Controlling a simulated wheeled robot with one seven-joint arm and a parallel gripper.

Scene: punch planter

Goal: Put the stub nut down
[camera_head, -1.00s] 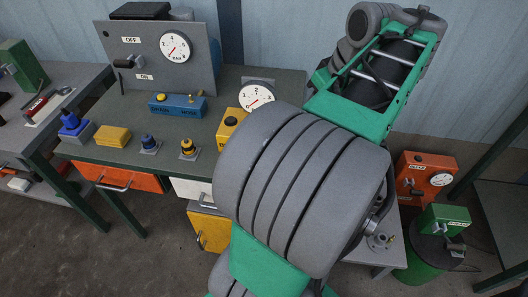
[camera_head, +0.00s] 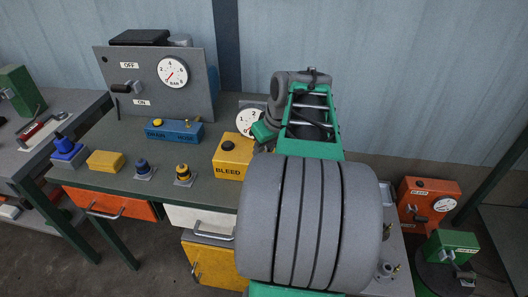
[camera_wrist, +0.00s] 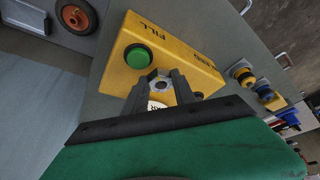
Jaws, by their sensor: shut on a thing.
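My gripper (camera_wrist: 163,92) shows in the wrist view, with its two dark fingers shut on the stub nut (camera_wrist: 160,85), a small grey hexagonal piece at the fingertips. The nut appears over the yellow box (camera_wrist: 190,72) marked FILL, beside its green button (camera_wrist: 138,57). I cannot tell how far the nut is from the box. In the head view my arm covers the gripper and the nut.
In the head view, the bench (camera_head: 215,188) holds a yellow BLEED box (camera_head: 228,166), a blue DRAIN box (camera_head: 173,134), a gauge panel (camera_head: 160,85) and several small knobs. An orange box (camera_head: 428,188) and a green box (camera_head: 452,243) stand at right.

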